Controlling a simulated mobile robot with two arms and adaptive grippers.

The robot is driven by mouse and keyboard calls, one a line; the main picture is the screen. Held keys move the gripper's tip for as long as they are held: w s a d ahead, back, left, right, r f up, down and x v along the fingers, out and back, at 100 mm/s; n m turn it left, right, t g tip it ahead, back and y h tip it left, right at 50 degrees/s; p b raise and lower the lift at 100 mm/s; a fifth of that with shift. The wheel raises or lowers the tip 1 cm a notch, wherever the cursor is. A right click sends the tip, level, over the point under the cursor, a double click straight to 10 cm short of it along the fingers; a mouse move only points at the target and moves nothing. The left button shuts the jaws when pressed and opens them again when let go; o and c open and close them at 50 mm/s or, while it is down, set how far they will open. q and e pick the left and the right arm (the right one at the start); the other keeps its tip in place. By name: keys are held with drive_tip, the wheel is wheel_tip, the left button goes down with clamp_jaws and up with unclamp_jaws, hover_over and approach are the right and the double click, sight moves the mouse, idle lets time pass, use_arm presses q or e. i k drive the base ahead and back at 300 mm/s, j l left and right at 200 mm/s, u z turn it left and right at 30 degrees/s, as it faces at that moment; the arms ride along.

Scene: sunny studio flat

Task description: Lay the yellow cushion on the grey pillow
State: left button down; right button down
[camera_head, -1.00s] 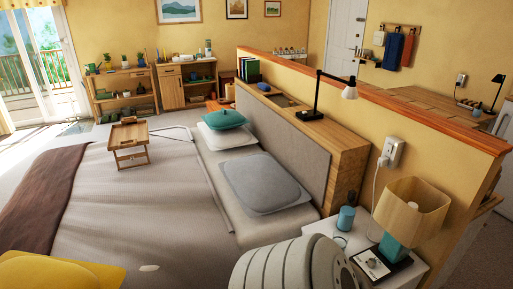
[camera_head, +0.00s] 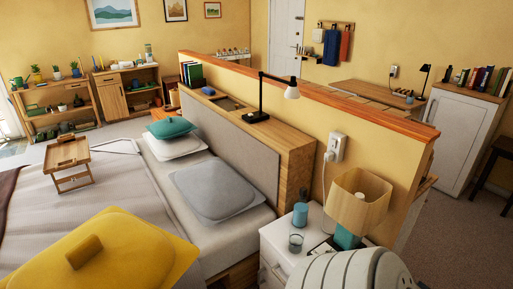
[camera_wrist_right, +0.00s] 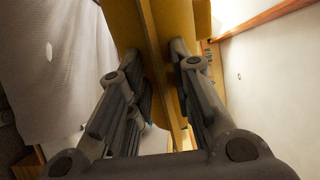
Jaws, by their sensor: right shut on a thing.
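The yellow cushion (camera_head: 135,255) fills the lower left of the head view, with a raised tab (camera_head: 84,251) on its top. It is close to the camera and left of and in front of the grey pillow (camera_head: 217,190). The grey pillow lies flat at the head end of the bed, against the headboard side, with nothing on it. In the right wrist view my right gripper (camera_wrist_right: 153,60) is shut on a yellow part of the cushion (camera_wrist_right: 163,20), between its two fingers. My left gripper is in neither view.
A wooden bed tray (camera_head: 67,153) stands on the bed. A teal cushion (camera_head: 170,128) on a white pillow lies beyond the grey pillow.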

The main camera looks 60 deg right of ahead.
sight(217, 182)
drive_tip(key=l+z, duration=0.15)
drive_tip(key=z, duration=0.3)
drive_tip(key=l+z, duration=0.2)
drive_tip(key=z, duration=0.25)
drive_tip(key=l+z, duration=0.1)
drive_tip(key=z, duration=0.35)
drive_tip(key=i+l, duration=0.25)
drive_tip(key=l, duration=0.15)
